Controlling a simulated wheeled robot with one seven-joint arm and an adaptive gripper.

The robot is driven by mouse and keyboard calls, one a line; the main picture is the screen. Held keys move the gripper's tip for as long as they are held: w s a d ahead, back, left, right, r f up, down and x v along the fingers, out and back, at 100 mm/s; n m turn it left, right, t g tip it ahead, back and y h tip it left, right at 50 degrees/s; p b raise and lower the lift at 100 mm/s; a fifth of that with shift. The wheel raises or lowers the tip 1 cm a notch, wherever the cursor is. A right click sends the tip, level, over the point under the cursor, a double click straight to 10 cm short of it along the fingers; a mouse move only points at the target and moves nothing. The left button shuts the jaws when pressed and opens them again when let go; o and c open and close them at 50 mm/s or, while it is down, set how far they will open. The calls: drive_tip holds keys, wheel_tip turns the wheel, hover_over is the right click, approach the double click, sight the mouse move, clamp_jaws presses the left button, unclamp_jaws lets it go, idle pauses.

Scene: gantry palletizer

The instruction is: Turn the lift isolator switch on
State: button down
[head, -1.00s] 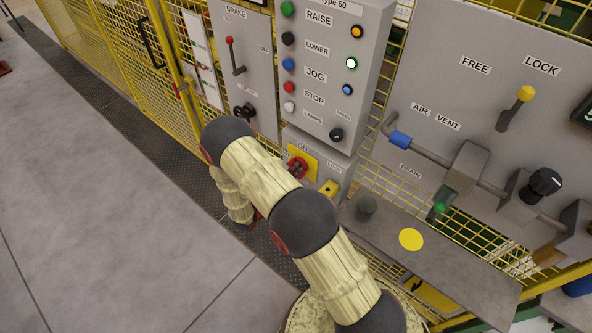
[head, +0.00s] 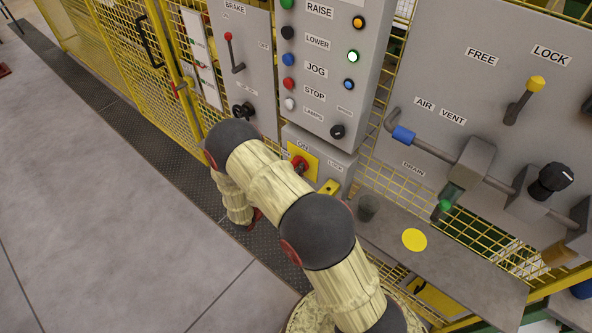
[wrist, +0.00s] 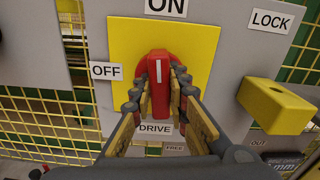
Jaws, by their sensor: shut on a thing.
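The red rotary switch handle (wrist: 159,68) sits on a yellow plate (wrist: 203,45) in the wrist view. It stands upright, its white line pointing up to the ON label; OFF is at the left. The label below the plate reads DRIVE, not lift. My gripper (wrist: 161,86) is shut on the handle, one finger on each side. In the head view the red handle (head: 300,163) shows on its yellow plate beyond my arm, and my gripper is largely hidden there.
A yellow block (wrist: 275,105) sticks out right of the plate, near LOCK and OUT labels. Above in the head view is the button panel (head: 327,70); the brake lever (head: 233,55) is at its left. A grey shelf (head: 455,265) with a yellow disc lies right.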

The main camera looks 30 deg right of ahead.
drive_tip(key=shift+f+m, duration=0.1)
drive_tip(key=shift+m, duration=0.5)
drive_tip(key=c, duration=1.8)
unclamp_jaws()
drive_tip(key=shift+o, duration=0.4)
drive_tip(key=shift+a, duration=0.1)
drive_tip(key=v, duration=1.2)
